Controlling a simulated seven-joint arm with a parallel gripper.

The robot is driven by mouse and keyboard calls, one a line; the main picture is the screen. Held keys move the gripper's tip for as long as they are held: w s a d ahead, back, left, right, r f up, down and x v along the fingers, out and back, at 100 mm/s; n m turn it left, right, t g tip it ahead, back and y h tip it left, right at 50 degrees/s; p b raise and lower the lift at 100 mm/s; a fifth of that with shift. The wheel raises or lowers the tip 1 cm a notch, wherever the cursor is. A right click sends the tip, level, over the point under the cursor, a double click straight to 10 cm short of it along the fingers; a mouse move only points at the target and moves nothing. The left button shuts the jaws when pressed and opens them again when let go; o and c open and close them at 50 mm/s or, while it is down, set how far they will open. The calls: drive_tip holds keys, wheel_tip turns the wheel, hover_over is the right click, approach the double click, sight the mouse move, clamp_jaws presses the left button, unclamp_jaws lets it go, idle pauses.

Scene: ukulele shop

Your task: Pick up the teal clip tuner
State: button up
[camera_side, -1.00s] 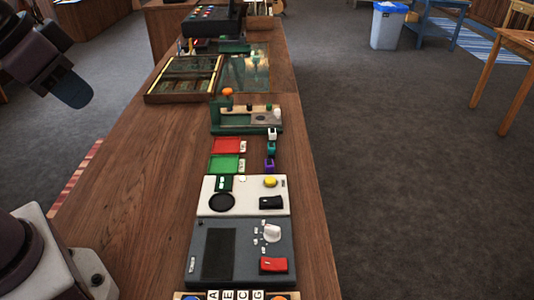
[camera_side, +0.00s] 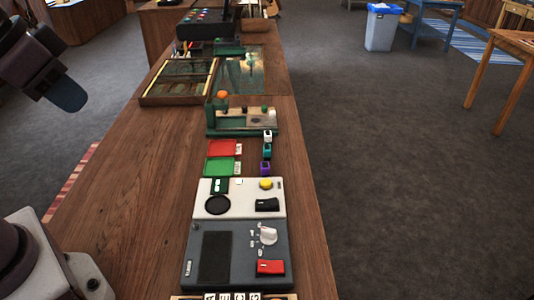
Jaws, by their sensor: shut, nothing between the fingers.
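The teal clip tuner (camera_side: 267,151) is a small block on the wooden bench. It stands in a short row between a white clip tuner (camera_side: 268,136) behind it and a purple one (camera_side: 265,168) in front of it. Nothing is touching it from above. A dark part of my arm hangs at the upper left, well away from the tuners.
Red (camera_side: 222,148) and green (camera_side: 220,167) trays lie left of the tuners. A green-based fixture (camera_side: 225,122) stands behind them; a white panel (camera_side: 237,204) and a grey panel (camera_side: 210,280) lie in front. The bench's left side (camera_side: 130,200) is clear.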

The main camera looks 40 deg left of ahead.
drive_tip(key=o, duration=1)
